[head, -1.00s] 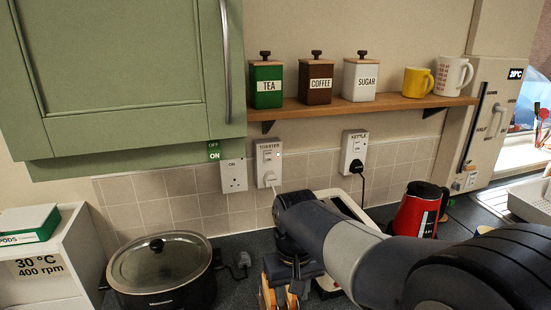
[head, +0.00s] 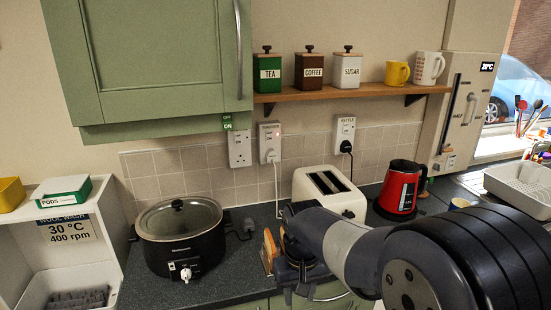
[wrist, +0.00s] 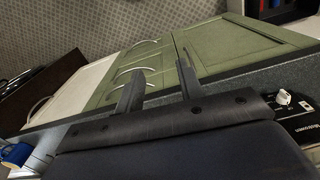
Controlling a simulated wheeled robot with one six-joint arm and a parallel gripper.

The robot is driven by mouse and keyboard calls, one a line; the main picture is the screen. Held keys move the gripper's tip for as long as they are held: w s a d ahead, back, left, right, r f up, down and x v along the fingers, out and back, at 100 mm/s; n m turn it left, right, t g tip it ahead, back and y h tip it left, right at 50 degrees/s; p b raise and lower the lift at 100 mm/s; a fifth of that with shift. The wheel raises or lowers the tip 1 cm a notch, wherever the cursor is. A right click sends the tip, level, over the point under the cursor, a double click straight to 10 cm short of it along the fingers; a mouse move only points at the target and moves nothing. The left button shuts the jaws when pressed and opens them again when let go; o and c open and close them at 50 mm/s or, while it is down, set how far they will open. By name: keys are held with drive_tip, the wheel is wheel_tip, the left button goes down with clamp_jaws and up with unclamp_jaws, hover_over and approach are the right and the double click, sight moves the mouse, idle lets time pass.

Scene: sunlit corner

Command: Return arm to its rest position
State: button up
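My arm reaches in from the lower right of the head view, with its dark wrist (head: 300,262) at the lower middle, over the worktop's front edge. My gripper's fingers are not clear there. In the wrist view my gripper (wrist: 157,76) shows two dark fingers standing apart with nothing between them. Beyond them are green cabinet fronts (wrist: 235,47) with bar handles and a patterned floor (wrist: 75,35).
On the worktop (head: 225,280) stand a slow cooker (head: 180,250), a cream toaster (head: 345,205) behind my wrist, and a red kettle (head: 398,190). Brown slices (head: 268,250) sit beside my wrist. A shelf (head: 350,91) holds canisters and mugs. A white dish rack (head: 520,190) is at right.

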drive_tip(key=shift+w+d+f, duration=0.25)
drive_tip(key=shift+d+f, duration=0.05)
drive_tip(key=shift+f, duration=0.35)
drive_tip(key=shift+w+d+f, duration=0.25)
drive_tip(key=shift+f, duration=0.35)
